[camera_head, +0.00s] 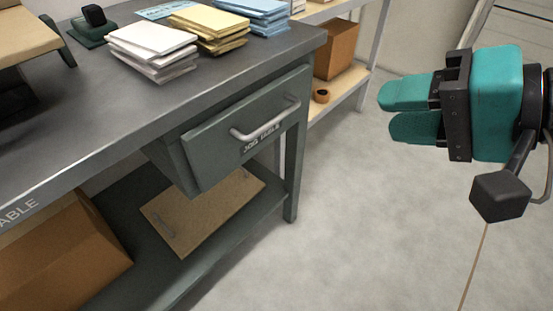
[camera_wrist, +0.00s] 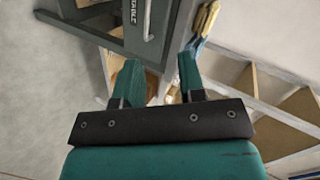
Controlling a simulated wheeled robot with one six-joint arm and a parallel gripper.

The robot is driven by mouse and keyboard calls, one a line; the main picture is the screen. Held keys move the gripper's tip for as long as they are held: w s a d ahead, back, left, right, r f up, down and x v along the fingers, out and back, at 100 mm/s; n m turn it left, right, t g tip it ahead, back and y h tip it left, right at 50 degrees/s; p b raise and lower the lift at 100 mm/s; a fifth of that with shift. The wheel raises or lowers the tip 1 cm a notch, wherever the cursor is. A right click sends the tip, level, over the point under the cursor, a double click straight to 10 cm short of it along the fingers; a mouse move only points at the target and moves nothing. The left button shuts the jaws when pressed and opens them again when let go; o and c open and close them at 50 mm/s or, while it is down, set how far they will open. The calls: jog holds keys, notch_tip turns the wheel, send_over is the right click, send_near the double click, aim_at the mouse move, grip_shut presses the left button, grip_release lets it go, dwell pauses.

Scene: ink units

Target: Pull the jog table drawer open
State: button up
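The jog table drawer (camera_head: 218,148) has a grey-green front under the right end of the workbench, with a dark "JOG TABLE" label. Its pale metal bar handle (camera_head: 262,124) runs across the front. A side panel shows left of the front; I cannot tell whether the drawer stands slightly out. My gripper (camera_head: 387,112), with teal fingers, is in the air to the right of the drawer, apart from the handle. In the wrist view my gripper (camera_wrist: 158,66) is open and empty; the drawer front (camera_wrist: 166,28) and handle (camera_wrist: 149,20) show beyond the fingertips.
The workbench (camera_head: 100,130) carries stacks of white (camera_head: 152,45), yellow and blue paper. A cardboard box (camera_head: 65,255) and a brown board (camera_head: 205,215) lie on its lower shelf. A shelf unit (camera_head: 350,82) stands behind. The floor (camera_head: 360,220) before the drawer is clear.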

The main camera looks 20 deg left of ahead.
notch_tip(320, 180, down, 9)
jog(key=w+a+m+t+y+b, duration=0.2)
jog(key=w+m+b, duration=0.15)
jog(key=b, duration=0.55)
jog(key=m+p, duration=0.1)
jog(key=p, duration=0.9)
send_near(279, 119)
jog(key=p+x, duration=0.1)
jog(key=x, duration=0.9)
jog(key=shift+w+a+f, duration=0.1)
jog(key=shift+w+a, duration=0.05)
jog(key=shift+a, duration=0.15)
grip_shut()
